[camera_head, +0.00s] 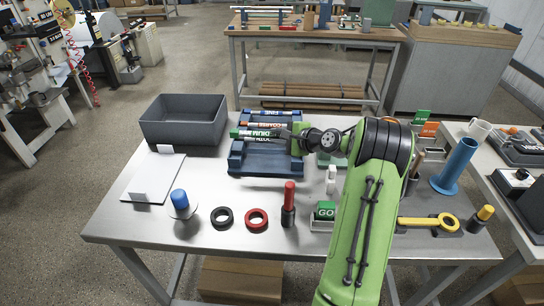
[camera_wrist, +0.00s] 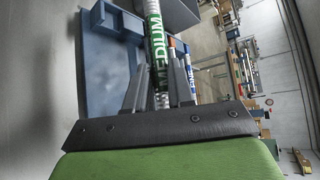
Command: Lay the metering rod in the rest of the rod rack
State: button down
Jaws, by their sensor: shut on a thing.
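The metering rod (camera_wrist: 154,28) has a green MEDIUM label and runs between my gripper's fingers (camera_wrist: 158,72) in the wrist view. My gripper is shut on it. In the head view the green-labelled rod (camera_head: 256,133) lies across the near part of the blue rod rack (camera_head: 240,160), with my gripper (camera_head: 288,138) at its right part. The rack also shows in the wrist view (camera_wrist: 100,65). I cannot tell whether the rod touches the rack. Rods labelled COARSE (camera_head: 262,123) and FINE (camera_head: 270,112) lie farther back in the rack.
A grey bin (camera_head: 184,130) stands left of the rack, and a white board (camera_head: 154,178) lies in front of it. A blue-knobbed piece (camera_head: 181,203), black ring (camera_head: 221,217), red ring (camera_head: 256,219) and red-handled tool (camera_head: 289,205) stand nearer. A blue cylinder (camera_head: 455,165) stands right.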

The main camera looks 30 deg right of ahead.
jog(key=f, duration=0.3)
jog(key=f+b, duration=0.1)
jog(key=f, duration=0.2)
jog(key=f+b, duration=0.1)
jog(key=f, duration=0.2)
jog(key=shift+w+a, duration=0.1)
jog(key=shift+w, duration=0.15)
jog(key=shift+f, duration=0.1)
jog(key=shift+f, duration=0.15)
jog(key=c, duration=1)
grip_release()
jog(key=shift+r, duration=0.3)
jog(key=p+v, duration=0.1)
jog(key=v, duration=1.1)
jog(key=shift+s+f, duration=0.1)
